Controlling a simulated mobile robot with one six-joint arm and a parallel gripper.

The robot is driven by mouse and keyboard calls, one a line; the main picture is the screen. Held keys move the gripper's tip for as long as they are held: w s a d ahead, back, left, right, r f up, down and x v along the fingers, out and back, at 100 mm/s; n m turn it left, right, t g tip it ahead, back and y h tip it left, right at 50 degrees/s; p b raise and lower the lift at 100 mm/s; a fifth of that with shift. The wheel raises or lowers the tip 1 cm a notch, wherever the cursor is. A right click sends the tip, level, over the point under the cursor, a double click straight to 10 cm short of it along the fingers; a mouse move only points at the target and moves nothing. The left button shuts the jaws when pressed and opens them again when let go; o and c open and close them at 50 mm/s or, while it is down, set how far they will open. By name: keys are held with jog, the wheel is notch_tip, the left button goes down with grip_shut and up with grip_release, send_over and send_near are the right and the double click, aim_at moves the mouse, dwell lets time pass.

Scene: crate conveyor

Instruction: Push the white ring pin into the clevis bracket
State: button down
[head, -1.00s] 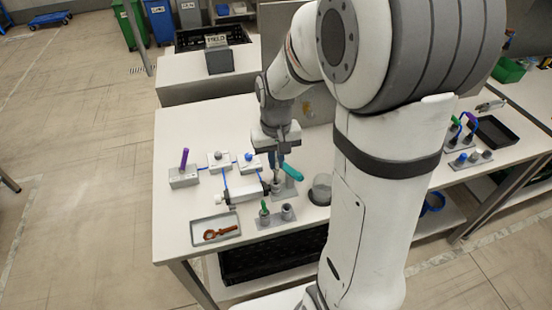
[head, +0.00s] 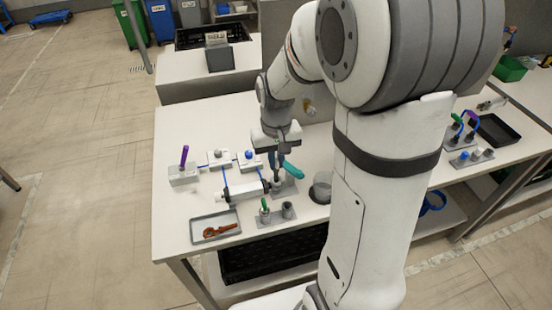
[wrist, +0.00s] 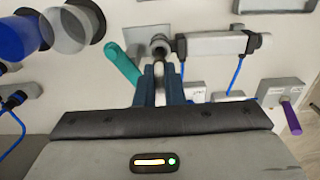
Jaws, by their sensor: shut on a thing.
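My gripper (head: 277,172) points down at the bench and is shut. In the wrist view its dark blue fingers (wrist: 160,84) close on a small pale piece, which I take to be the white ring pin (wrist: 159,68); the fingers hide most of it. The fingertips are just at the grey round-ended clevis bracket (wrist: 161,45), at the end of a white-grey cylinder (wrist: 215,44). The cylinder also shows in the head view (head: 243,192). I cannot tell how deep the pin sits in the bracket.
A teal handle (wrist: 120,64) stands close beside my fingers. Blue lines and a purple lever (head: 184,156) are left of the gripper.

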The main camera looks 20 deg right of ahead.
jog(key=shift+f+b, duration=0.4)
jog(key=shift+f, duration=0.15)
dwell(0.4)
jog(key=shift+d+f, duration=0.1)
jog(key=shift+f, duration=0.15)
jog(key=shift+f+b, duration=1.15)
dwell(1.1)
jog(key=c, duration=1.5)
grip_release()
jog(key=shift+o, duration=0.8)
jog(key=o, duration=0.4)
jog(key=shift+o, duration=0.2)
jog(key=shift+r, duration=0.15)
